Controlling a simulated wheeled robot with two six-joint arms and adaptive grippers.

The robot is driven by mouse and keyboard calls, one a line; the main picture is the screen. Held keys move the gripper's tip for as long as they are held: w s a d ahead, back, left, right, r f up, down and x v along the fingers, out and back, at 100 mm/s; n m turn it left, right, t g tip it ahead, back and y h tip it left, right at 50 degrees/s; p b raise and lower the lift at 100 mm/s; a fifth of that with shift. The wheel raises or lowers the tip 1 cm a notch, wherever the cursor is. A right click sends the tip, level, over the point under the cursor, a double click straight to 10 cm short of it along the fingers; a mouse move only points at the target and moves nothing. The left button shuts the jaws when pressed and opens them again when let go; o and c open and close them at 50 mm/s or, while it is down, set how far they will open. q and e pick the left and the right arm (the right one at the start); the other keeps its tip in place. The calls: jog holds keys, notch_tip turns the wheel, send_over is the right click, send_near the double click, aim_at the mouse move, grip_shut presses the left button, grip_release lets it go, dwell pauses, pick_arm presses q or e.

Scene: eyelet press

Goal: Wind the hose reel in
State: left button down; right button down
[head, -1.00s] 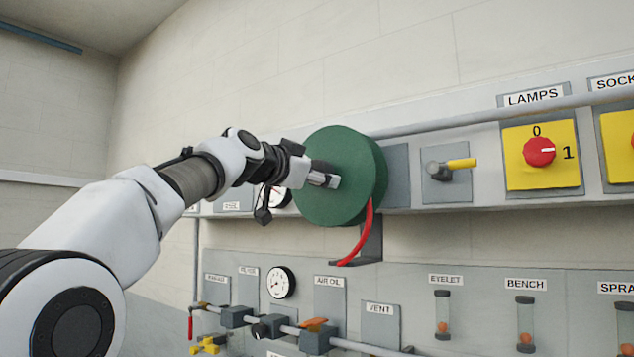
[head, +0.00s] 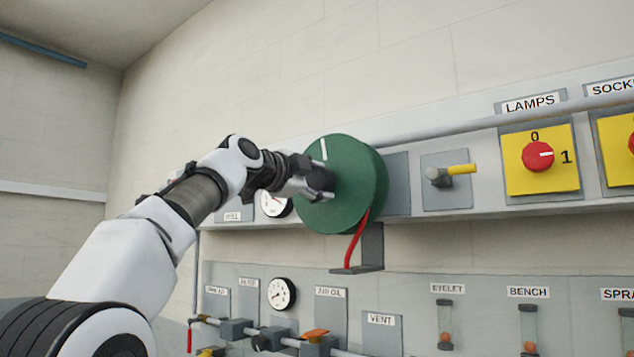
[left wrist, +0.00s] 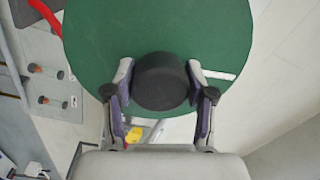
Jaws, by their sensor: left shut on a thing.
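The hose reel (head: 352,200) is a green disc on the wall panel, with a white mark near its upper edge. A red hose (head: 356,243) hangs from its underside to a grey bracket. In the left wrist view the reel face (left wrist: 110,30) fills the top, with a black round knob (left wrist: 161,81) standing out from it. My left gripper (head: 318,183) is shut on this knob, one finger on each side, as the left wrist view (left wrist: 160,85) shows. The gripper hides most of the knob in the head view. My right gripper is not in view.
To the right of the reel are a yellow-handled valve (head: 452,174) and a red LAMPS switch (head: 538,156) on a yellow plate. Below run a pipe with valves (head: 235,328), a gauge (head: 281,294) and sight tubes (head: 445,322). The wall above is clear.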

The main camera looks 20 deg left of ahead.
pick_arm(q)
jog(key=shift+s+r, duration=0.1)
jog(key=shift+r, duration=0.15)
jog(key=c, duration=0.7)
grip_release()
jog(key=o, duration=0.3)
jog(key=shift+w, duration=0.2)
jog(key=shift+w+f, duration=0.2)
jog(key=shift+f, duration=0.05)
jog(key=shift+v, duration=3.9)
jog(key=shift+w+d, duration=0.1)
jog(key=shift+w, duration=0.2)
jog(key=shift+s, duration=0.1)
